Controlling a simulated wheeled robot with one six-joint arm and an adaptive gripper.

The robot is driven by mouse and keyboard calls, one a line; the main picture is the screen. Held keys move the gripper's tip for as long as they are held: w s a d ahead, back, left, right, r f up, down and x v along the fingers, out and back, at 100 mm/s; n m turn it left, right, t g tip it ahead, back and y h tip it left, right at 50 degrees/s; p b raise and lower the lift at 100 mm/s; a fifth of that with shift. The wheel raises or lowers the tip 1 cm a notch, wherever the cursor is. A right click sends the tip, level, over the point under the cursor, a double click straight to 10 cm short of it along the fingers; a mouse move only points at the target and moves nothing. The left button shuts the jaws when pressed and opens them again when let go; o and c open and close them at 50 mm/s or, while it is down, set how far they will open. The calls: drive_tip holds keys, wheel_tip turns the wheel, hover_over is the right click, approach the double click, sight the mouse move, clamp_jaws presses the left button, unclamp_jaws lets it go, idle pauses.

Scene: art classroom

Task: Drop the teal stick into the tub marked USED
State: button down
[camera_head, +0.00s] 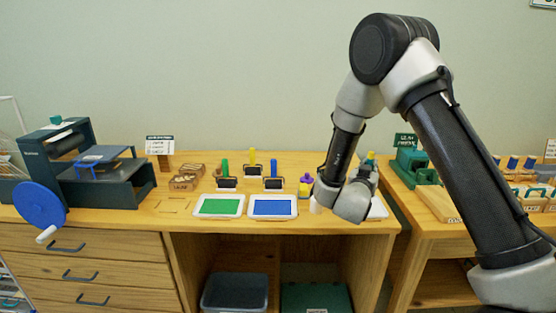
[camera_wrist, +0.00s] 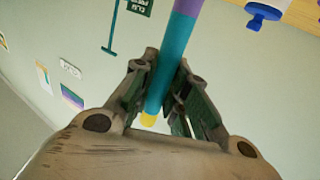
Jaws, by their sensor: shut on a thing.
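In the wrist view, my gripper (camera_wrist: 166,76) is shut on a teal stick (camera_wrist: 170,62), which stands lengthwise between the fingers. The stick has a purple section at the top of the picture and a yellow tip near my palm. In the head view, my wrist is above the right part of the wooden bench, and I cannot make out the fingers or the stick clearly. No tub with a readable USED mark shows in either view; small labels are too blurred to read.
The bench (camera_head: 165,220) bears a green tray (camera_head: 220,206), a blue tray (camera_head: 273,206), rollers and a small sign (camera_head: 160,145). A press with a blue wheel (camera_head: 40,204) stands left. A grey bin (camera_head: 235,292) sits underneath. A second table (camera_head: 425,222) stands right.

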drive_tip(key=s+d+r+n+t+y, duration=0.1)
drive_tip(key=s+d+r+y, duration=0.1)
drive_tip(key=s, duration=0.2)
drive_tip(key=shift+s+d+r+n+y, duration=0.25)
drive_tip(key=shift+s+r+n+y, duration=0.05)
drive_tip(key=shift+s+r+n, duration=0.1)
